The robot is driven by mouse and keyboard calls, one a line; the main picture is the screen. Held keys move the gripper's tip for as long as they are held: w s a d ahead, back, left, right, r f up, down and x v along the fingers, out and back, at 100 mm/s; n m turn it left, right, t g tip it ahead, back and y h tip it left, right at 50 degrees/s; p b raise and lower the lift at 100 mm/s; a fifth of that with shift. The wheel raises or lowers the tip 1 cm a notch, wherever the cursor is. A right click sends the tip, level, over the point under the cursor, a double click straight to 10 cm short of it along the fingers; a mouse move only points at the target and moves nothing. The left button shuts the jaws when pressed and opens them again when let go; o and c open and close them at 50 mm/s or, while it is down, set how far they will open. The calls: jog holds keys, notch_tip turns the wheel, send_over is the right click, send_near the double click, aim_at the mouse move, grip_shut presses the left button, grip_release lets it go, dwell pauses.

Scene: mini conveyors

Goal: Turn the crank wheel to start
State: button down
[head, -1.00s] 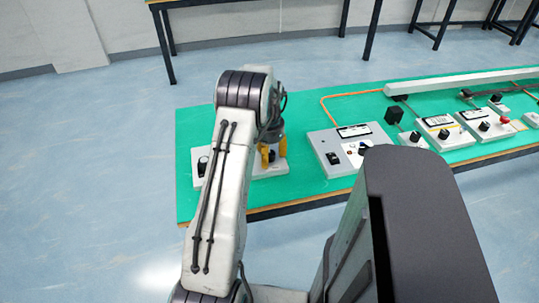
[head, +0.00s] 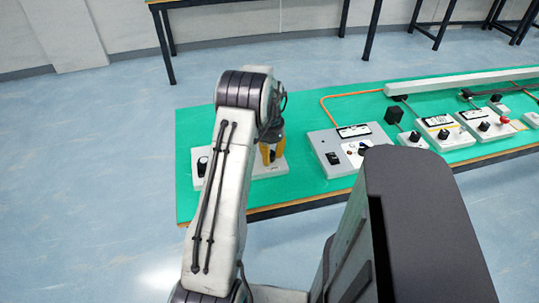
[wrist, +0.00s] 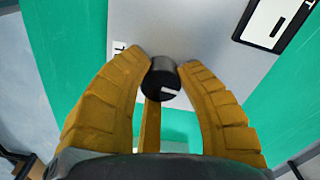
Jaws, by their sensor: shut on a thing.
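A black round knob (wrist: 163,76) with a white mark stands on a pale grey panel (wrist: 190,30) in the wrist view. My gripper (wrist: 163,68) has its yellow fingers closed around this knob, with the fingertips at its sides. In the head view my gripper (head: 271,154) is low over a pale box (head: 268,169) on the green table, partly behind my arm. The knob it holds is hidden there. I cannot make out a crank wheel as such.
Another black knob (head: 202,164) shows left of my arm. A grey control box (head: 349,148) stands to the right on the green table (head: 300,118). Several knob boxes and a long pale conveyor (head: 465,81) lie further right. Green surface behind my gripper is clear.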

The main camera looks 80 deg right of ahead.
jog(key=shift+a+f+n, duration=0.1)
jog(key=shift+n, duration=0.7)
jog(key=c, duration=0.8)
grip_release()
jog(key=shift+c, duration=0.2)
notch_tip(320, 180, up, 12)
dwell(0.4)
